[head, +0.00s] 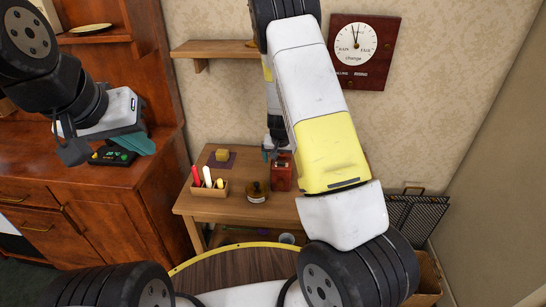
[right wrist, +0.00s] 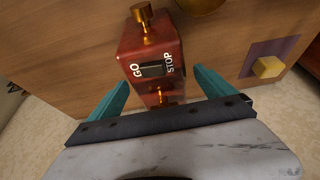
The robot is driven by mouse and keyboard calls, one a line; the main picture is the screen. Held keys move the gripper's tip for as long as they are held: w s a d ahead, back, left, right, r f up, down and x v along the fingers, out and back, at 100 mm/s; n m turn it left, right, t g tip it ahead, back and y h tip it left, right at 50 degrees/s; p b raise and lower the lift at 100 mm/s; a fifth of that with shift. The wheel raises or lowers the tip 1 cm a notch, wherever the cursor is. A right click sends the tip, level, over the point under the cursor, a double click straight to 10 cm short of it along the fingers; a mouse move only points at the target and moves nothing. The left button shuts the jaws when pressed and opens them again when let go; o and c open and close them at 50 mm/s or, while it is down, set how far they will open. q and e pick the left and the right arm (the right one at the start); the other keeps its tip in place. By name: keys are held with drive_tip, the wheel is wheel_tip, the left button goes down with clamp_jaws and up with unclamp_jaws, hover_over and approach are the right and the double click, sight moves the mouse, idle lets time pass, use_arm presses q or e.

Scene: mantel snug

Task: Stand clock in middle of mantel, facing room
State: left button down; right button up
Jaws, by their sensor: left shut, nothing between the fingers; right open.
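No clock face shows in either view. A red-brown box (head: 281,172) stands on the wooden table near its back; the right wrist view shows the box (right wrist: 150,50) with a GO/STOP switch and brass knobs. I cannot tell whether this is the clock. My right gripper (right wrist: 160,86) is open, its teal fingers on either side of the box's near end, with no clear contact; in the head view the right gripper (head: 272,153) is partly hidden by my arm. My left gripper (head: 148,146) is shut and empty over the cabinet. I cannot identify a mantel.
The table (head: 232,207) also holds a caddy of coloured handles (head: 208,188), a dark round jar (head: 256,192) and a yellow block (head: 222,155). A wall shelf (head: 215,50) and a RAIN/FAIR dial (head: 357,45) are behind. A dark screen (head: 412,215) stands at right.

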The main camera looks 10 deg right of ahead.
drive_tip(key=x, duration=0.4)
drive_tip(key=shift+w+d+f, duration=0.1)
drive_tip(key=shift+w+d, duration=0.1)
drive_tip(key=shift+w, duration=0.05)
drive_tip(key=shift+c, duration=0.4)
clamp_jaws()
